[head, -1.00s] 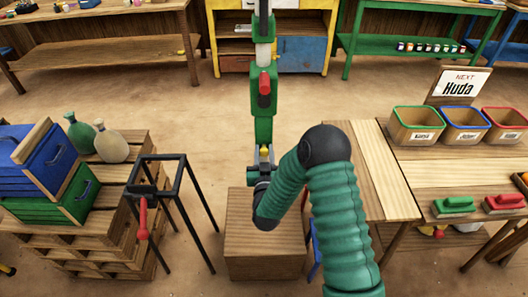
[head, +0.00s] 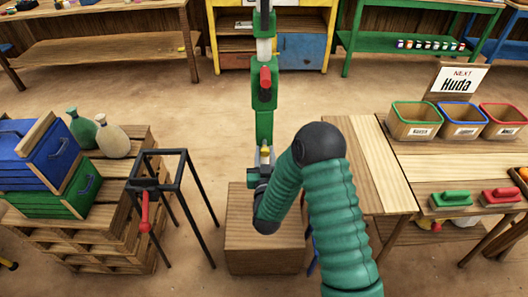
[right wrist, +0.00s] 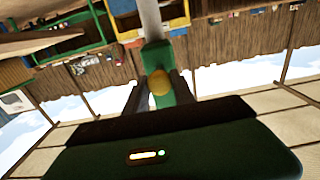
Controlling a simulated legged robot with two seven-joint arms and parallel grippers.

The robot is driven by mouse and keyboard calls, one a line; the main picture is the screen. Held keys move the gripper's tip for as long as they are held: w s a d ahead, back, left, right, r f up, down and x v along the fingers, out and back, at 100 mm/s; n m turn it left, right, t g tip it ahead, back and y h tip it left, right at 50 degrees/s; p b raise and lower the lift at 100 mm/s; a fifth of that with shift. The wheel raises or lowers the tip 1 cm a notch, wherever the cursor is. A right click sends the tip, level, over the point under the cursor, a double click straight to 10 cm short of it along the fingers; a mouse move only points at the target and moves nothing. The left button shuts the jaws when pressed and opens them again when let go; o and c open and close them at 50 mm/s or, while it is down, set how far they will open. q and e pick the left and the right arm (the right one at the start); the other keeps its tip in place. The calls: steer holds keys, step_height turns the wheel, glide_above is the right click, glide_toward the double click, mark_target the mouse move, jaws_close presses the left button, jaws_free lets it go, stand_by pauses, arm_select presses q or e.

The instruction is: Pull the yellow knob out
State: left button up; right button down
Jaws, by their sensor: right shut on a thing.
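The yellow knob (head: 265,151) is on the lower part of a green upright post (head: 264,127), above a wooden box. My right gripper (head: 263,162) reaches it from the near side, partly hidden by my green arm. In the right wrist view the yellow knob (right wrist: 160,82) sits between the two dark fingers of my right gripper (right wrist: 160,92), which are shut on it. The green post (right wrist: 157,56) stands right behind the knob. How far the knob stands out from the post cannot be told. My left gripper is not in view.
A red handle (head: 265,84) is higher on the post. The wooden box (head: 255,245) stands below. A black stand (head: 180,155) with a red lever (head: 145,211) is at left, beside pallets (head: 110,235). A wooden table (head: 375,165) is close on the right.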

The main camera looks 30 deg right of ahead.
steer(key=c, duration=1.4)
jaws_free()
steer(key=shift+f, duration=0.1)
steer(key=o, duration=0.3)
steer(key=shift+d, duration=0.1)
steer(key=shift+a, duration=0.2)
steer(key=shift+s+a, duration=0.25)
steer(key=shift+s, duration=0.05)
steer(key=p+v, duration=0.3)
steer(key=v, duration=1.3)
steer(key=shift+d, duration=0.15)
